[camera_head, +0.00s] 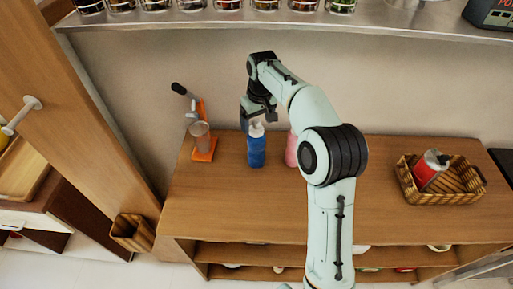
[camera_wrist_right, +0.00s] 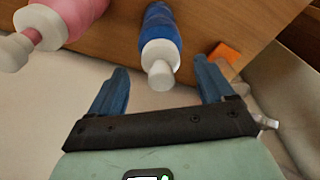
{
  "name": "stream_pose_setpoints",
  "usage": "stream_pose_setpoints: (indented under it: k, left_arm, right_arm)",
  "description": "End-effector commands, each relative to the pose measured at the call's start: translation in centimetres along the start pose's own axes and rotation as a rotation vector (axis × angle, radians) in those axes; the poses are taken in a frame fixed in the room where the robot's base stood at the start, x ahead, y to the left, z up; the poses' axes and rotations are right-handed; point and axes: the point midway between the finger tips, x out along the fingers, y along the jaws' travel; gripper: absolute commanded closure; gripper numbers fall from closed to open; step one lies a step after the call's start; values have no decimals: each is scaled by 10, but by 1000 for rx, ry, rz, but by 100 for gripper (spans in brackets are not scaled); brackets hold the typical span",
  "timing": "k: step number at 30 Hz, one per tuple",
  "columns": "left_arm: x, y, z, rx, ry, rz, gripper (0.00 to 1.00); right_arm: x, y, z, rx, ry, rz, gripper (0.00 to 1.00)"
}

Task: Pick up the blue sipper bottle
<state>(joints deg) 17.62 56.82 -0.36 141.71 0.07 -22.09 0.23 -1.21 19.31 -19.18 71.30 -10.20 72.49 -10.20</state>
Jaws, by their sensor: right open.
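The blue sipper bottle (camera_head: 256,150) stands upright on the wooden counter, with a white cap on top. My right gripper (camera_head: 259,118) is above it with the jaws open, close to the cap. In the right wrist view the blue bottle (camera_wrist_right: 161,42) lies ahead of the gap between the two open fingers (camera_wrist_right: 160,85), its white spout pointing toward the gripper. The fingers hold nothing. A pink bottle (camera_head: 291,148) stands just to the right of the blue one, partly hidden by my right arm. It also shows in the right wrist view (camera_wrist_right: 80,14). My left gripper is not in view.
An orange stand with a glass cup (camera_head: 201,141) is left of the blue bottle. A woven basket (camera_head: 440,193) with a red can (camera_head: 430,168) is at the right. A metal shelf (camera_head: 300,22) with several jars runs above. Bare counter (camera_head: 215,205) lies in front.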

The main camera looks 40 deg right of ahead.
Motion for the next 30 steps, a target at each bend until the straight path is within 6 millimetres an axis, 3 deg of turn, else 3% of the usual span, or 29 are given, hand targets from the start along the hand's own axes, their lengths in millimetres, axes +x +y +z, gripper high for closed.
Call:
stream_pose_setpoints:
  k: [1,6,14,21,22,30]
  left_arm:
    - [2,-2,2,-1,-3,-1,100]
    - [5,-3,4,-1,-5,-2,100]
    - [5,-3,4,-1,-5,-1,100]
    - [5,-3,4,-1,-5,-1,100]
    - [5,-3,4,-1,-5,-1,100]
    - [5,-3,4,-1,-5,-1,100]
  right_arm:
    - [11,-2,1,-1,-6,0,19]
    - [29,-2,1,-1,-3,-1,19]
    - [31,-2,0,-1,1,0,19]
    - [31,-2,0,-1,1,0,94]
    - [31,-2,0,-1,1,0,100]
    - [30,-2,0,-1,2,0,100]
